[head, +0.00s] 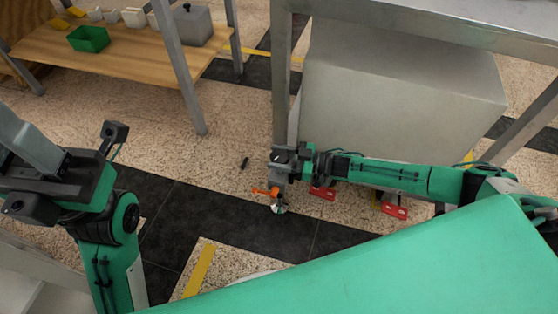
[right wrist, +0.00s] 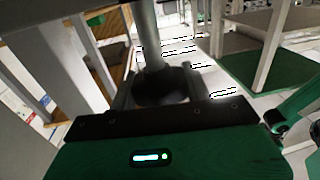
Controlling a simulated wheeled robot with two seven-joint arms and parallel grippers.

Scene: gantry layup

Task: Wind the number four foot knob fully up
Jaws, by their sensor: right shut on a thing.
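My right gripper (head: 279,166) reaches low beside the grey frame's leg (head: 281,90). In the right wrist view it is shut on a dark round knob (right wrist: 163,86), with a finger on each side and a grey post (right wrist: 147,35) rising from the knob. In the head view the gripper hides the knob. An orange piece (head: 264,191) and a small metallic foot (head: 278,208) show just below the gripper. No number is readable on the knob. My left gripper (head: 62,172) is at the far left, away from the frame; its fingertips are not clear.
A large grey box (head: 400,90) stands beneath the frame. Red brackets (head: 322,193) sit near the floor below my right arm. A small black piece (head: 244,163) lies on the floor. A wooden shelf (head: 120,62) with a green bin (head: 88,39) stands at the back left. Floor between is clear.

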